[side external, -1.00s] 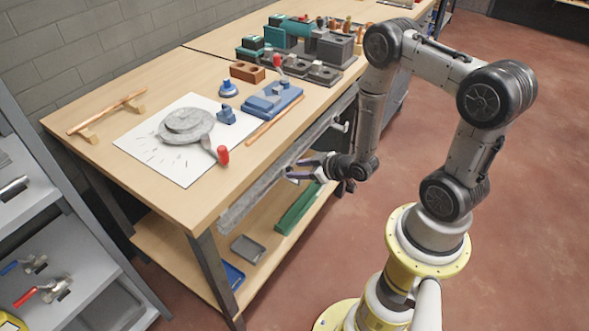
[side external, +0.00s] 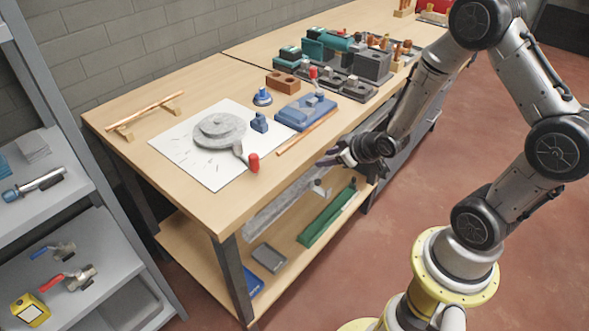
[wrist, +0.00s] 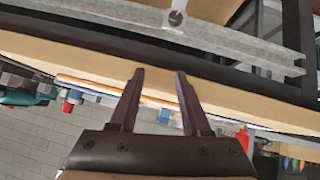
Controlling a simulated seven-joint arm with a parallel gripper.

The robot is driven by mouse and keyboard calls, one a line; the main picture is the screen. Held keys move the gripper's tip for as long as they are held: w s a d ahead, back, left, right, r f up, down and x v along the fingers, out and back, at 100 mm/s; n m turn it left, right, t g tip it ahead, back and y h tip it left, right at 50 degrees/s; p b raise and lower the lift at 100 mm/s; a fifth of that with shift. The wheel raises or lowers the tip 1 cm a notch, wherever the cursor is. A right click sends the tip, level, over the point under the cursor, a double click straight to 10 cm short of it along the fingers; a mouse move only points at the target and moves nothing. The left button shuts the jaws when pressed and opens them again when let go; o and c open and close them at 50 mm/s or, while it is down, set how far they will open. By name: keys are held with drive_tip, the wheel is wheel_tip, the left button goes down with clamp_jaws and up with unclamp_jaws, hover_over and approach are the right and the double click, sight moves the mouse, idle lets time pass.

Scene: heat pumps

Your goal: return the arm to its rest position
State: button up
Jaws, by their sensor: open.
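My gripper (side external: 335,160) is beside the front edge of the wooden workbench (side external: 200,210), at about bench-top height in the side view. In the wrist view my gripper (wrist: 158,75) shows two dark fingers held apart with nothing between them. The bench's front edge and a grey metal rail (wrist: 200,40) lie beyond the fingertips. My arm is bent, with its elbow raised at the upper right of the side view.
On the bench are a grey round part on white paper (side external: 212,178), a red-handled tool (side external: 253,162), a blue block (side external: 305,110), copper pipes (side external: 308,132) and several fixtures. A grey shelf (side external: 50,210) stands left. The floor right of the bench is clear.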

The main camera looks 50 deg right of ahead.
wheel_tip(320, 180, up, 10)
drive_tip(key=s+a+g, duration=0.1)
drive_tip(key=s+a, duration=0.1)
drive_tip(key=s+a+r+g, duration=0.1)
drive_tip(key=s+a+r, duration=0.1)
drive_tip(key=s, duration=0.4)
drive_tip(key=s+a+r+g+y, duration=0.1)
drive_tip(key=s+a+r, duration=0.2)
drive_tip(key=s+r, duration=0.2)
drive_tip(key=s+a+r+m, duration=0.1)
drive_tip(key=s+r, duration=0.3)
drive_tip(key=s, duration=0.4)
drive_tip(key=shift+a+r+g+y, duration=0.15)
drive_tip(key=shift+a+g+y, duration=0.2)
drive_tip(key=shift+a, duration=0.45)
